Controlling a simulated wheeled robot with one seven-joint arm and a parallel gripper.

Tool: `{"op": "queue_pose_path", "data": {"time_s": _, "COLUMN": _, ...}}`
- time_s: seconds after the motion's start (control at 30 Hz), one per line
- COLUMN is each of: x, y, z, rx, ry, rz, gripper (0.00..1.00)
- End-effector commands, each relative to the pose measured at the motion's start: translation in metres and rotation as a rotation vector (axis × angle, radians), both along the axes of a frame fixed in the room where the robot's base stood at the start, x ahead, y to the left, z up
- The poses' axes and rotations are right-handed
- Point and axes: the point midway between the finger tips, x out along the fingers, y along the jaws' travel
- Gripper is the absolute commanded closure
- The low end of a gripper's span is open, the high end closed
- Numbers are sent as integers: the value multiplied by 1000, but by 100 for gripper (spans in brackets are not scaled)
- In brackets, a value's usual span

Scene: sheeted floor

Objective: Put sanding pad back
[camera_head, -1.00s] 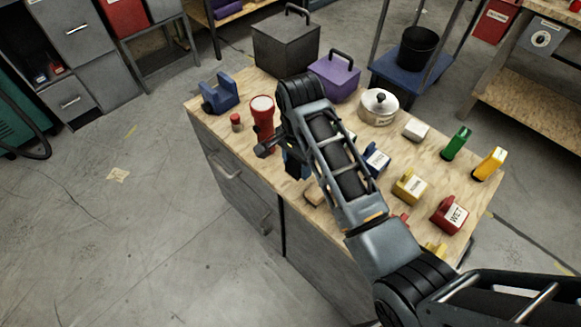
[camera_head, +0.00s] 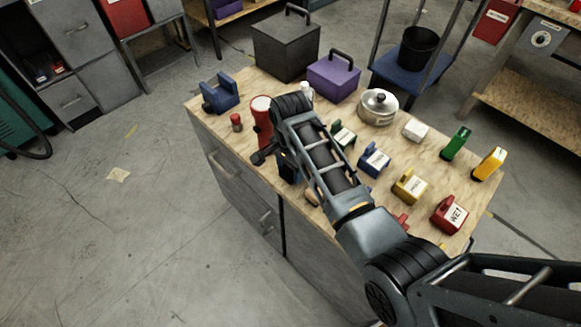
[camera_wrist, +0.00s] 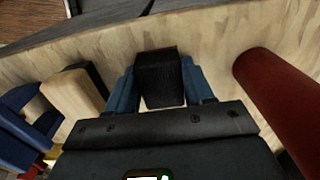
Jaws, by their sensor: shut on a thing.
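My gripper (camera_wrist: 163,92) has its blue fingers shut on a dark block, which I take to be the sanding pad (camera_wrist: 160,70), in the wrist view. In the head view my gripper (camera_head: 289,170) is over the bench's front-left part, and my arm hides the pad. I cannot tell whether the pad touches the bench top. A tan block with a dark face (camera_wrist: 75,97) lies left of the pad in the wrist view. Labelled holders stand on the bench: green (camera_head: 343,135), blue (camera_head: 374,159), yellow (camera_head: 409,187) and red, marked WET (camera_head: 450,213).
A red cylinder (camera_wrist: 285,105) is close to the right of my gripper in the wrist view; it also shows in the head view (camera_head: 262,115). A small red-capped jar (camera_head: 236,122), blue cradle (camera_head: 220,93), pot (camera_head: 378,107), purple box (camera_head: 334,76) and dark box (camera_head: 287,47) surround the bench's clear patches.

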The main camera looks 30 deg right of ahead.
Motion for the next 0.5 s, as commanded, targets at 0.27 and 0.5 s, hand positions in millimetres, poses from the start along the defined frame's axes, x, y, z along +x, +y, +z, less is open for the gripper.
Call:
{"op": "queue_pose_path", "data": {"time_s": 0.27, "x": 0, "y": 0, "z": -1, "rx": 0, "ry": 0, "rz": 0, "gripper": 26}}
{"op": "queue_pose_path", "data": {"time_s": 0.5, "x": 0, "y": 0, "z": -1, "rx": 0, "ry": 0, "rz": 0, "gripper": 23}}
